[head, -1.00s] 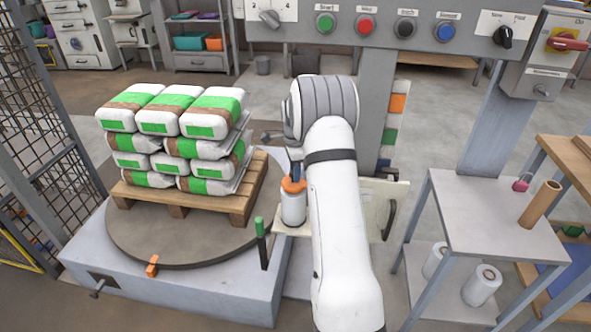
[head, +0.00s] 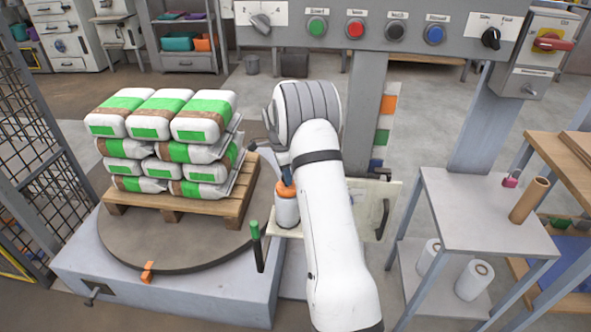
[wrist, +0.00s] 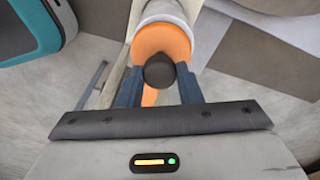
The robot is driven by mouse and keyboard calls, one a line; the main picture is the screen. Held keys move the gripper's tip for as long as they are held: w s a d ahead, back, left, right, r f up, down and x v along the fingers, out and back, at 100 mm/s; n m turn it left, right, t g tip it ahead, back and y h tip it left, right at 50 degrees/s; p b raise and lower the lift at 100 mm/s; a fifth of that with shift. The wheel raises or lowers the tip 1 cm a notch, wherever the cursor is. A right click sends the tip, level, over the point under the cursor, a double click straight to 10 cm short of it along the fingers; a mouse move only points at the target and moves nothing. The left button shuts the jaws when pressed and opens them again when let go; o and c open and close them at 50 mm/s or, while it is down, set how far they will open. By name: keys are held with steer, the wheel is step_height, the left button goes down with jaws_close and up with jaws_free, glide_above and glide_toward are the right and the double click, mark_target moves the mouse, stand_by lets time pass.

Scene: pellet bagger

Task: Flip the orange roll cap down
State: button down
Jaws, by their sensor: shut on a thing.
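The orange roll cap (head: 285,190) sits on top of a white roll (head: 288,212), left of my white arm in the head view. In the wrist view the orange cap (wrist: 160,38) shows just beyond the fingers, with the white roll behind it. My gripper (wrist: 159,70) has its blue fingers on either side of a dark rounded knob at the cap, and it is shut on the cap. An orange strip shows between the fingers below the knob. In the head view the arm and fingers hide part of the cap, and its exact tilt is unclear.
A pallet (head: 180,205) of stacked white and green bags stands on a round turntable (head: 180,250) at left. A green-topped post (head: 255,232) stands close to the roll. A button panel (head: 375,30) is above, and a grey shelf table (head: 470,205) is at right.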

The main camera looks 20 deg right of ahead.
steer(key=shift+s+a+f, duration=0.1)
steer(key=shift+s+f, duration=0.05)
steer(key=shift+f, duration=0.05)
steer(key=c, duration=1)
jaws_free()
steer(key=shift+r, duration=0.1)
steer(key=r, duration=0.2)
steer(key=r+p, duration=0.1)
steer(key=r, duration=0.2)
steer(key=r+p, duration=0.1)
steer(key=r, duration=0.1)
steer(key=shift+w+a+r, duration=0.35)
steer(key=shift+w+r, duration=0.05)
steer(key=shift+s+f, duration=0.1)
